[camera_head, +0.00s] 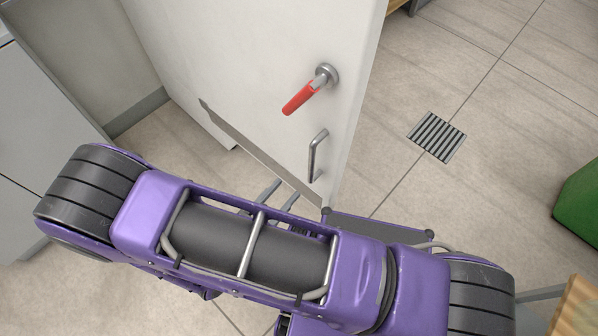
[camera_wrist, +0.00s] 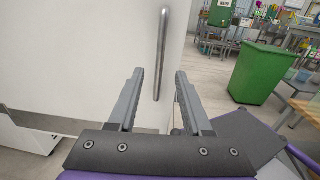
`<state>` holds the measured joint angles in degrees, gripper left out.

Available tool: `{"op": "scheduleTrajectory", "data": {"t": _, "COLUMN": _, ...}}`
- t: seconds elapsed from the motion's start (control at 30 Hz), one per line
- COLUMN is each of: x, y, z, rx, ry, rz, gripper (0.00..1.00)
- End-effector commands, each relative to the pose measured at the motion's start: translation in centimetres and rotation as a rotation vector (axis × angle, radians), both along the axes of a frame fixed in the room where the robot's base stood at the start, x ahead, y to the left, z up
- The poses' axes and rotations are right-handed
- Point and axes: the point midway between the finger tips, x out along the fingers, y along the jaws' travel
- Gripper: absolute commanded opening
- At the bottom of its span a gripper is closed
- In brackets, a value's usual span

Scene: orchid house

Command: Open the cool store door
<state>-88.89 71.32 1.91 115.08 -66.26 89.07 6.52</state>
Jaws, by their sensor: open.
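The cool store door (camera_head: 240,75) is a white panel with a grey strip along its lower part. It carries a red lever (camera_head: 300,98) on a round steel base, hanging tilted down to the left. Below the lever is an upright steel pull handle (camera_head: 316,156). My gripper (camera_head: 280,194) is low in front of the door, partly hidden by my purple arm. In the wrist view, my gripper (camera_wrist: 160,74) is open and the pull handle (camera_wrist: 162,50) shows in line with the gap between its fingers. I cannot tell if they touch it.
A green bin (camera_wrist: 262,73) stands to the right beyond the door's edge, with shelves and pots behind it. A floor drain (camera_head: 437,136) lies in the open tiled floor right of the door. A grey cabinet (camera_head: 40,110) stands at the left.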

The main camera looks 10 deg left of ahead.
Motion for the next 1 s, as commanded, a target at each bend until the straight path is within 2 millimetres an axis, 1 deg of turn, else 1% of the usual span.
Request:
{"op": "scheduleTrajectory", "data": {"t": 0.03, "x": -1.1, "y": 0.5, "z": 0.0, "rx": 0.001, "ry": 0.002, "rz": 0.002, "gripper": 0.5}}
{"op": "scheduleTrajectory", "data": {"t": 0.1, "x": -2.5, "y": 1.1, "z": 0.0, "rx": 0.002, "ry": 0.0, "rz": 0.002, "gripper": 0.5}}
{"op": "scheduleTrajectory", "data": {"t": 0.2, "x": -4.0, "y": 1.8, "z": 0.0, "rx": 0.0, "ry": 0.001, "rz": 0.001, "gripper": 0.5}}
{"op": "scheduleTrajectory", "data": {"t": 0.33, "x": -5.2, "y": 2.3, "z": 0.0, "rx": 0.0, "ry": 0.0, "rz": 0.0, "gripper": 0.5}}
{"op": "scheduleTrajectory", "data": {"t": 0.5, "x": -5.8, "y": 2.6, "z": 0.0, "rx": 0.0, "ry": -0.001, "rz": -0.001, "gripper": 0.5}}
{"op": "scheduleTrajectory", "data": {"t": 1.0, "x": -5.8, "y": 2.6, "z": 0.0, "rx": 0.0, "ry": 0.0, "rz": -0.001, "gripper": 0.5}}
